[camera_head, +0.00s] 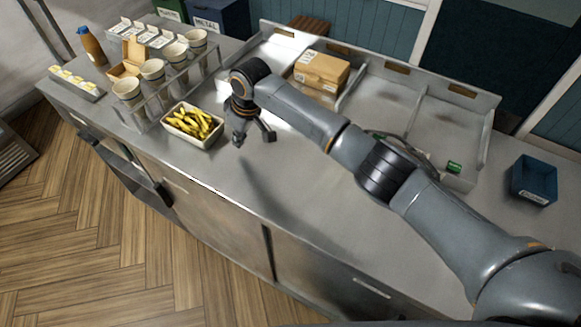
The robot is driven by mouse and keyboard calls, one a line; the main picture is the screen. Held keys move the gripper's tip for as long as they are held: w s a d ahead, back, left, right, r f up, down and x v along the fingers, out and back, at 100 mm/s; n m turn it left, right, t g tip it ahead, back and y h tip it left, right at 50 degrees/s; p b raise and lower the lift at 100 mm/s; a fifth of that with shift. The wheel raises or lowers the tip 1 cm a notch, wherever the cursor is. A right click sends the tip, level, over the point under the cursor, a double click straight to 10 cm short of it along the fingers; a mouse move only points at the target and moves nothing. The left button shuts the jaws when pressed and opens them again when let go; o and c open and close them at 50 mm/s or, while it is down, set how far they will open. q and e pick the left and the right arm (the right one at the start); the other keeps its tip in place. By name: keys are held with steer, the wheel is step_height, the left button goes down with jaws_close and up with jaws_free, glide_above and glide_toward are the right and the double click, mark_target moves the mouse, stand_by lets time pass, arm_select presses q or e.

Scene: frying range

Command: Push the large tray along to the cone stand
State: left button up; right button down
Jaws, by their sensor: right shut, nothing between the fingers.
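The large tray (208,144) is a pale, open tray filled with yellow fries (192,122). It sits on the steel counter near its front edge. The cone stand (177,88) is a clear rack holding several paper cones, just left of and behind the tray. The tray's left end is close to the stand; I cannot tell whether they touch. My right gripper (239,139) is shut and empty, pointing down just right of the tray. A small gap seems to show between them. My left gripper is not in view.
A cardboard box (321,71) sits in the divided steel trough at the back. A blue bin (534,181) is at the right. The counter front is clear.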

step_height(320, 180, up, 12)
steer(key=p, duration=0.8)
steer(key=shift+p, duration=0.4)
stand_by(0.4)
